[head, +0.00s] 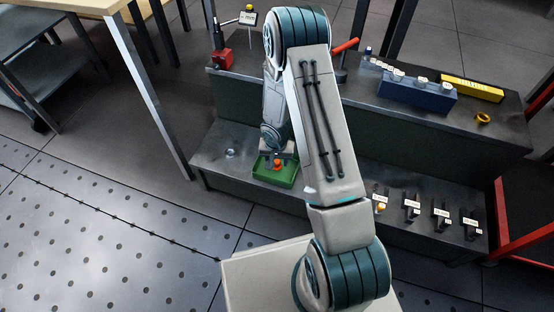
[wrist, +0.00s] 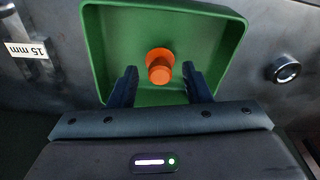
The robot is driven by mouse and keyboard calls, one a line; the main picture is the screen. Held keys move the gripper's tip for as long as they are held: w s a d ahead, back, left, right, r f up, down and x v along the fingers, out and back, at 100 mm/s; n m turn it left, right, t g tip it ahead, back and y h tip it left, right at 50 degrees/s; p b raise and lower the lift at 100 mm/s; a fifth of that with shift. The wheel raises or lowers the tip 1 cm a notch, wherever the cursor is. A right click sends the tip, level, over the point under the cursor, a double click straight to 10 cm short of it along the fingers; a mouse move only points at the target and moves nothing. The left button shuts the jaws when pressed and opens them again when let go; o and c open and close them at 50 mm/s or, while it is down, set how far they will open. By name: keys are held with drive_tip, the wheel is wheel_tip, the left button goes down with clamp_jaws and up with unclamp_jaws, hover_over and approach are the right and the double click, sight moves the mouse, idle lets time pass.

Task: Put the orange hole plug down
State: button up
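The orange hole plug (wrist: 160,66) shows in the wrist view over the green tray (wrist: 225,50), between and slightly beyond the fingertips. My gripper (wrist: 160,75) has its two dark fingers apart, with a gap on each side of the plug. I cannot tell whether the plug rests on the tray floor. In the head view the plug (head: 277,164) is a small orange spot in the green tray (head: 284,182), just below my gripper (head: 277,155). The tray sits on the lower ledge of the dark bench.
A metal ring (wrist: 282,69) is beside the tray. A 15 mm label (wrist: 25,49) is on the other side. Labelled holders (head: 411,207) line the lower ledge at right. A blue block (head: 417,95) and yellow block (head: 471,88) stand on the upper level.

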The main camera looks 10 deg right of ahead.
wheel_tip(320, 180, up, 13)
drive_tip(key=s+p, duration=0.1)
drive_tip(key=p, duration=0.4)
wheel_tip(320, 180, up, 16)
drive_tip(key=n+h, duration=0.1)
drive_tip(key=n, duration=0.1)
hover_over(277, 170)
drive_tip(key=s+d, duration=0.2)
drive_tip(key=s, duration=0.4)
drive_tip(key=s+a+r+n+y, duration=0.1)
drive_tip(key=s+a+r+n, duration=0.1)
drive_tip(key=s+r, duration=0.8)
drive_tip(key=s, duration=0.4)
drive_tip(key=shift+s+a+r+n+y, duration=0.15)
drive_tip(key=shift+r+n+y, duration=0.15)
drive_tip(key=shift+r+n, duration=0.1)
